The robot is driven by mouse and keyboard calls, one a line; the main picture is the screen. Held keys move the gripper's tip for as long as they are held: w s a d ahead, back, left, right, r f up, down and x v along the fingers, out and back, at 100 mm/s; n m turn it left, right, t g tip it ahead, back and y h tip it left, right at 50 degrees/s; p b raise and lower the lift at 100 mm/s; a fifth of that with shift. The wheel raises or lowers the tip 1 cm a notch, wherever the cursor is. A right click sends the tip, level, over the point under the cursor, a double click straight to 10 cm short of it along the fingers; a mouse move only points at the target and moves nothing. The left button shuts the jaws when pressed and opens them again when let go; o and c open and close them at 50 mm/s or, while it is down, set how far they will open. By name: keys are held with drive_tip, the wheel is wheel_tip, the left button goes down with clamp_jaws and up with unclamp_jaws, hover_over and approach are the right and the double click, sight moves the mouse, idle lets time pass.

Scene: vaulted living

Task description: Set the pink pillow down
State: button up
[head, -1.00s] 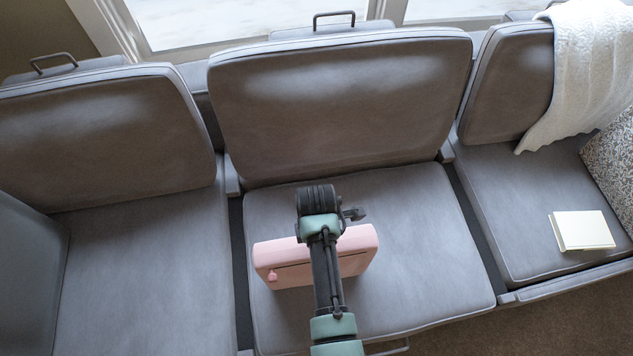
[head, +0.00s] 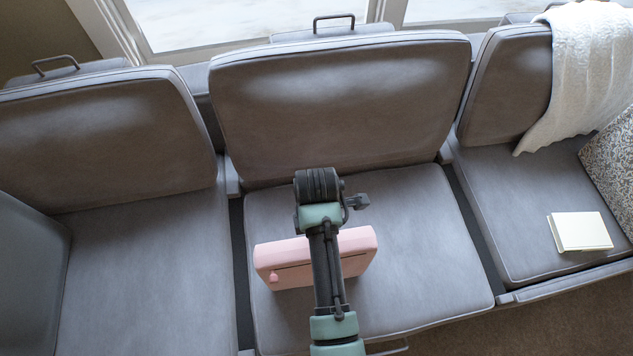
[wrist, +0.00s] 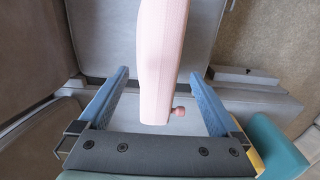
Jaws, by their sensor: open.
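The pink pillow (head: 357,250) is a flat, box-like pink block with a small knob. It rests on the middle seat cushion (head: 430,250) of the grey sofa, partly hidden by my arm in the head view. In the wrist view the pink pillow (wrist: 160,60) stands between the two blue fingers of my gripper (wrist: 160,76). The gripper is open, with a visible gap between each finger and the pillow. The head view hides the fingers behind my arm.
A cream book (head: 580,231) lies on the right seat. A white blanket (head: 585,75) drapes over the right backrest, and a patterned cushion (head: 612,165) leans at the right edge. The left seat (head: 140,270) is clear. The middle backrest (head: 340,105) rises behind the pillow.

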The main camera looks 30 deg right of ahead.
wheel_tip(320, 180, up, 6)
drive_tip(key=shift+f, duration=0.1)
